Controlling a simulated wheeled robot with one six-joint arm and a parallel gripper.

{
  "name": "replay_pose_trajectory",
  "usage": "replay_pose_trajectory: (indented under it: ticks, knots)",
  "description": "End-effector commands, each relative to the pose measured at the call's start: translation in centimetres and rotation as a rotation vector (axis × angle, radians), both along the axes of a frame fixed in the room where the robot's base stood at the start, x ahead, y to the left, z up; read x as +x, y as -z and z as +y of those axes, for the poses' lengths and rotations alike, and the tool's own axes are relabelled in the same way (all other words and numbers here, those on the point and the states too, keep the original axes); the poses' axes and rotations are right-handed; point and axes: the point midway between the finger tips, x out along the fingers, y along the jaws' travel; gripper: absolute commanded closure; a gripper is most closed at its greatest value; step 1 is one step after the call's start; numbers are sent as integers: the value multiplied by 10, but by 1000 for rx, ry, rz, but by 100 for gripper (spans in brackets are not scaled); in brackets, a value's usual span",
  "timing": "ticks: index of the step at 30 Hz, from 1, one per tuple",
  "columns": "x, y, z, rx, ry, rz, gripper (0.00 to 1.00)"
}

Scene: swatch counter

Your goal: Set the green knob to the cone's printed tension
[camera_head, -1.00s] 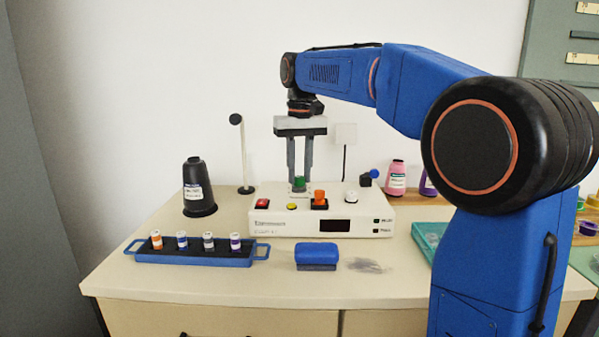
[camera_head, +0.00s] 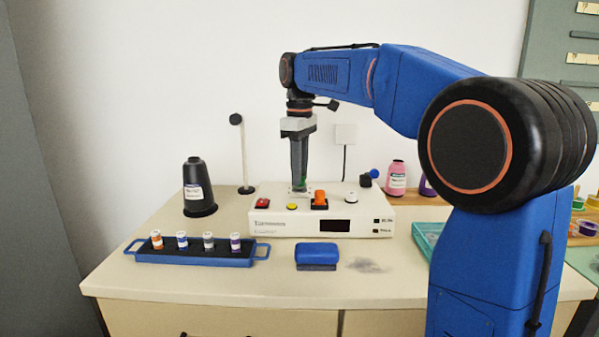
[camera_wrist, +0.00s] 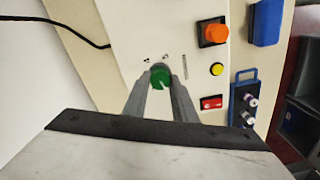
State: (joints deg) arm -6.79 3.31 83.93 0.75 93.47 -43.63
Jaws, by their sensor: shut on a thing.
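The green knob (camera_wrist: 160,77) sits on top of the white machine (camera_head: 275,224), near its back edge. My gripper (camera_wrist: 161,82) is shut on the knob, one finger on each side of it. In the head view my gripper (camera_head: 299,186) points straight down and its fingers hide most of the knob. A pale line on the knob shows in the wrist view, but the scale marks beside it are too small to read. The black cone (camera_head: 194,178) stands upright at the left with a pale label; its print cannot be read.
An orange switch (camera_head: 320,198), a yellow button (camera_head: 292,207) and a red switch (camera_head: 262,203) are near the knob. A blue tray (camera_head: 195,259) with several spools and a blue block (camera_head: 317,253) stand in front. A thin post (camera_head: 242,155) rises behind.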

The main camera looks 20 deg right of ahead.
Motion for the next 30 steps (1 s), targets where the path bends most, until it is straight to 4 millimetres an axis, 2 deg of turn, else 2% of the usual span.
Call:
replay_pose_trajectory:
  ticks: [9,25,26,27,30]
  knots:
    - [0,0,0,-1,-110,-1,98]
    - [0,0,0,0,-130,-1,98]
    - [0,0,0,0,-130,-1,68]
    - [0,0,0,0,-130,-1,59]
    - [0,0,0,0,-130,-1,57]
